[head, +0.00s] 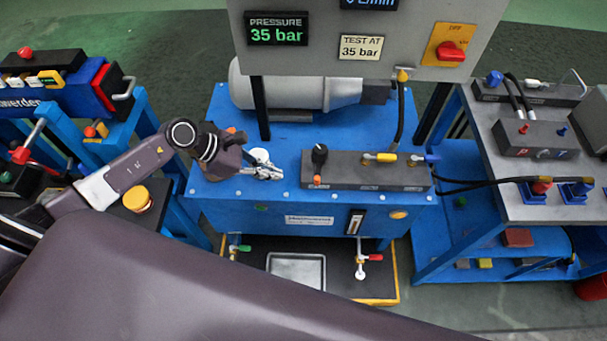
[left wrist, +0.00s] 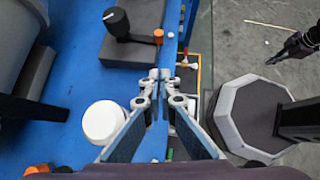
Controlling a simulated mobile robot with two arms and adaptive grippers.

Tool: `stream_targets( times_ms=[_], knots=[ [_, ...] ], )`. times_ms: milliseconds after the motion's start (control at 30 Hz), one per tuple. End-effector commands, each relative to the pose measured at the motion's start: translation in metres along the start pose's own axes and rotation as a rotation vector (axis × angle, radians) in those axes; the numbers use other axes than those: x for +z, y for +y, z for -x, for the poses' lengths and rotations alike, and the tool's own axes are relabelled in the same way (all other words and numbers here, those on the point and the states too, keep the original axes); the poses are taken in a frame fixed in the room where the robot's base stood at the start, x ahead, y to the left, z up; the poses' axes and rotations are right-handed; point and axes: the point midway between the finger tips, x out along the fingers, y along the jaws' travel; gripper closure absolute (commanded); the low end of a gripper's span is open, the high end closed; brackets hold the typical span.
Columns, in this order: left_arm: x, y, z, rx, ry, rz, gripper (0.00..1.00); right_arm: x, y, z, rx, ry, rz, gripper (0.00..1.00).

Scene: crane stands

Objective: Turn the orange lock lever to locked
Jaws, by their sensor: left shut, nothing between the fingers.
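A small orange part (head: 317,180) sits at the front left corner of a grey block on the blue bench, beside a black knob (head: 319,154). It also shows in the left wrist view (left wrist: 158,36), with the black knob (left wrist: 117,22) left of it. Another orange part (left wrist: 38,168) is at the lower left there, partly cut off. I cannot tell which is the lock lever, or its setting. My left gripper (head: 279,173) is shut and empty, low over the bench left of the block; its fingertips (left wrist: 160,76) point toward the block. A dark gripper, seemingly my right (left wrist: 277,57), is small and far off.
A white round cap (head: 260,156) stands close beside my left gripper. The grey block (head: 365,172) carries yellow and blue valve handles. A grey panel (head: 360,25) with a red switch (head: 450,50) rises behind. A lower tray with taps (head: 297,268) lies in front.

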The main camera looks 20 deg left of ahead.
Motion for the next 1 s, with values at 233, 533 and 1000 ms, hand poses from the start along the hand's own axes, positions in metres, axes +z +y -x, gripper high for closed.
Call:
stream_targets(
  times_ms=[233, 533, 1000],
  knots=[
    [0.003, -0.001, -0.050, -0.002, -0.004, 0.003, 1.00, -0.001, 0.002, 0.011, 0.001, -0.001, 0.000, 1.00],
    [0.026, 0.000, -0.079, 0.000, -0.002, -0.001, 1.00, -0.002, 0.002, 0.026, 0.002, -0.001, 0.000, 1.00],
    [0.029, -0.001, -0.085, 0.000, -0.001, -0.001, 1.00, -0.002, 0.002, 0.027, 0.002, -0.001, 0.000, 1.00]
  ],
)
